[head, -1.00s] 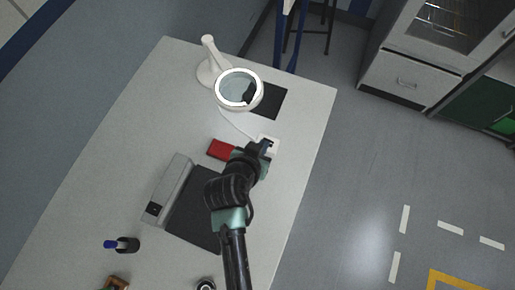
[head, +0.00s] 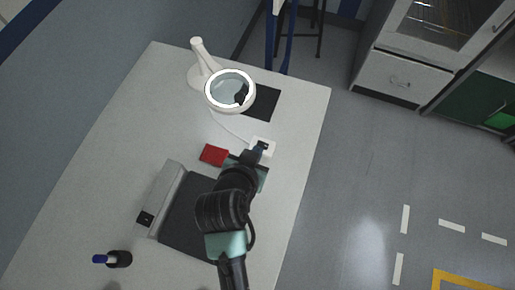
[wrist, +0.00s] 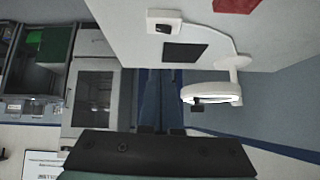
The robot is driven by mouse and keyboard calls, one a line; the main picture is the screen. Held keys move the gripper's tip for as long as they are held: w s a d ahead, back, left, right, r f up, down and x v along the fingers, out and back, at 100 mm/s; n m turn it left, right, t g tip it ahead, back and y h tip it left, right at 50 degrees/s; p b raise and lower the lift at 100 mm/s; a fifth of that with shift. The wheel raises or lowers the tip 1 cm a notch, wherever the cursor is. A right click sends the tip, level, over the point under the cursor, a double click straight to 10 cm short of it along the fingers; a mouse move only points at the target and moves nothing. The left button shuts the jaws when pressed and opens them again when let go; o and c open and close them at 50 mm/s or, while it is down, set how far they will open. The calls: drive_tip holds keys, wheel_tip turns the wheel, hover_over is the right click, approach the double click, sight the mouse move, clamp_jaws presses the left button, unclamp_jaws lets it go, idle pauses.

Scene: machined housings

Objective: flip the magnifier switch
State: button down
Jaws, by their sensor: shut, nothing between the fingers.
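The magnifier (head: 207,82) is a white lamp with a ring lens at the far end of the table. Its ring looks bright white, and it also shows in the wrist view (wrist: 212,99). The switch is a small white box (head: 270,141) with a dark rocker, joined to the lamp by a white cable. It shows in the wrist view near the table edge (wrist: 176,17). My gripper (head: 258,153) is shut and empty, right at the near side of the box. I cannot tell whether it touches. The rocker's tilt is too small to read.
A red block (head: 213,155) lies left of my gripper. A black pad (head: 262,103) lies beyond the switch. A grey device with a dark plate (head: 166,195) and a dark cup with a blue item (head: 119,259) stand nearer. The table's right edge is close.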

drive_tip(key=shift+s+d+r+m+t+y+b, duration=0.15)
drive_tip(key=shift+d+y+b, duration=0.15)
drive_tip(key=shift+b, duration=0.85)
drive_tip(key=shift+s+d+m+t+y+b, duration=0.15)
drive_tip(key=shift+y+b, duration=0.25)
drive_tip(key=shift+b, duration=0.7)
drive_tip(key=shift+w, duration=0.15)
hover_over(261, 143)
drive_tip(key=s, duration=0.2)
drive_tip(key=f, duration=0.7)
drive_tip(key=shift+d+f, duration=0.1)
drive_tip(key=shift+d, duration=0.2)
drive_tip(key=shift+a+f+p, duration=0.15)
drive_tip(key=shift+f, duration=0.5)
drive_tip(key=shift+a+f+p, duration=0.15)
drive_tip(key=shift+f, duration=0.45)
drive_tip(key=shift+a+f, duration=0.15)
drive_tip(key=shift+f, duration=0.45)
